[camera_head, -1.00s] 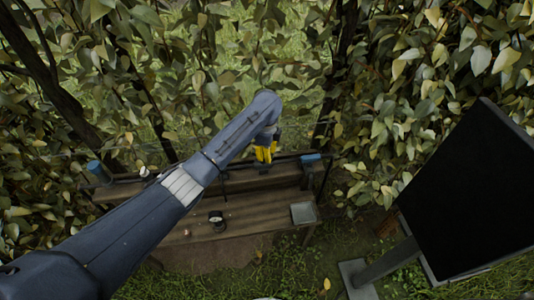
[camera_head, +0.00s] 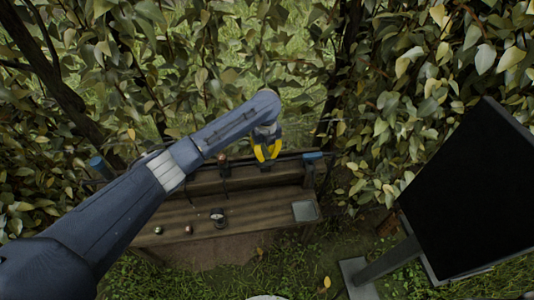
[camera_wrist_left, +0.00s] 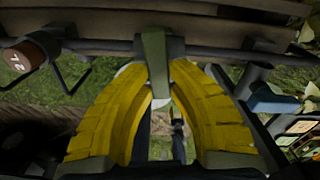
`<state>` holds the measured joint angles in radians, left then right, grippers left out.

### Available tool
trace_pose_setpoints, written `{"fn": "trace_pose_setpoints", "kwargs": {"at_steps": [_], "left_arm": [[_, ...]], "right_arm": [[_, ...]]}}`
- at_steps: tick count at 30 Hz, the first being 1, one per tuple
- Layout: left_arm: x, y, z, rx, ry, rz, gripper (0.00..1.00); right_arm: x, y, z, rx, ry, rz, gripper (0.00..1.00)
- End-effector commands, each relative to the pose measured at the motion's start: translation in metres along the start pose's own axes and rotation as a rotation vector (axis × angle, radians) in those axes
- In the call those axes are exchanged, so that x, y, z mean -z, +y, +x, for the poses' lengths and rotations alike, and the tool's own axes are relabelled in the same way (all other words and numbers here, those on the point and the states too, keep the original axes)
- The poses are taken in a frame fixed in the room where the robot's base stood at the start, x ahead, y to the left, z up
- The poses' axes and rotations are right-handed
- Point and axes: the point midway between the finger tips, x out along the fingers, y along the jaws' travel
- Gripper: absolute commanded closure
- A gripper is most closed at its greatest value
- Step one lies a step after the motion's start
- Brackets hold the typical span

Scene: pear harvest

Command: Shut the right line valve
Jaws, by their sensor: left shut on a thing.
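My left gripper (camera_head: 266,153) has yellow fingers and is over the pipe line at the back of the bench, toward its right end. In the left wrist view its fingers (camera_wrist_left: 161,92) are closed around a grey-green valve lever (camera_wrist_left: 154,55). The lever runs from the dark pipe down between the two fingertips. Its lower end is partly hidden by the fingers. In the head view the lever is too small and covered to make out. My right gripper is in neither view.
A blue fitting (camera_head: 312,156) is right of the gripper and shows in the wrist view (camera_wrist_left: 272,99). A brown numbered cap (camera_wrist_left: 26,55) hangs left. A dark gauge (camera_head: 217,217) and square plate (camera_head: 304,211) sit on the wooden bench (camera_head: 255,213). A black panel (camera_head: 470,195) stands right.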

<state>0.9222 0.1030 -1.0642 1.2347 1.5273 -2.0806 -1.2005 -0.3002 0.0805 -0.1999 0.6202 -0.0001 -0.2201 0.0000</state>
Motion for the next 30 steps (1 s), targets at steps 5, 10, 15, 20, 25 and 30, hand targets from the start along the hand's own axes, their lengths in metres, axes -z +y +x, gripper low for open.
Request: {"fn": "trace_pose_setpoints", "kwargs": {"at_steps": [5,10,15,20,25,30], "left_arm": [[0.0003,0.0023,0.0012,-0.002,0.000,0.096,1.00],[0.0001,0.0032,0.0010,-0.002,0.001,0.154,1.00],[0.0000,0.0037,0.0010,-0.002,0.001,0.184,1.00],[0.0001,0.0038,0.0011,-0.002,0.001,0.194,1.00],[0.0001,0.0038,0.0011,-0.002,0.001,0.194,1.00],[0.0000,0.0038,0.0011,-0.002,0.001,0.193,0.78]], "right_arm": [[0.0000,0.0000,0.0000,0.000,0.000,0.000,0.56],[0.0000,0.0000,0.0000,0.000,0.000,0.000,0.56],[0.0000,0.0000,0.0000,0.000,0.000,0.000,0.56],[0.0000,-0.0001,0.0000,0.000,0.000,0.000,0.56],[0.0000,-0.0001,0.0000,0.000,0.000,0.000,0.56],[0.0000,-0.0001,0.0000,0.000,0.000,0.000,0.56]]}}
